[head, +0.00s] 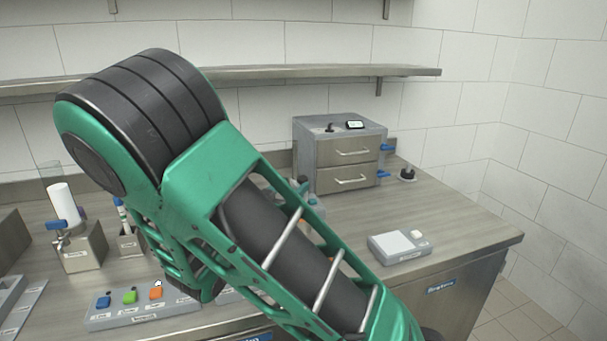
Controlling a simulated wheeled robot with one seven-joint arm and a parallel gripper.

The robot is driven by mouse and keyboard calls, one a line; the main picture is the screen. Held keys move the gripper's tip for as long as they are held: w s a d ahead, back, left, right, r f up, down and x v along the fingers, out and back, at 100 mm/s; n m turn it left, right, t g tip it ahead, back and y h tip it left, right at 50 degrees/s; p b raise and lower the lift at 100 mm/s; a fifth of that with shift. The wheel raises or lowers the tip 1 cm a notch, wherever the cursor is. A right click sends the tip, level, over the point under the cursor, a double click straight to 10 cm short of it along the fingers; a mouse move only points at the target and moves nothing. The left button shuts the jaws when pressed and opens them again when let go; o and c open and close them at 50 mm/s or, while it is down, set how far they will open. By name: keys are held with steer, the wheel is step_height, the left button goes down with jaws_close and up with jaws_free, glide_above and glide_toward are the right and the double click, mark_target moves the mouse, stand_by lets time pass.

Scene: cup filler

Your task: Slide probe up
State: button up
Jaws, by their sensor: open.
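A slim upright stick with a blue and white top (121,214) stands in a small labelled metal holder (130,244) on the left of the counter. It may be the probe, but I cannot tell for sure. To its left a metal block (82,250) carries a white cylinder (62,203) and a blue-handled valve (58,225). My green and black arm crosses the middle of the view and hides much of the counter behind it. My gripper does not show in the head view.
A panel with blue, green and orange buttons (125,318) lies at the front left. A grey two-drawer cabinet (308,153) stands at the back. A white-topped device (385,249) sits at the right. The counter near its right edge (470,232) is clear. A shelf (320,71) runs above.

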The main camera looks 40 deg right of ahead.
mark_target(305, 177)
steer(key=x, duration=1)
steer(key=shift+d+f, duration=0.15)
steer(key=shift+d, duration=0.1)
steer(key=shift+c, duration=0.6)
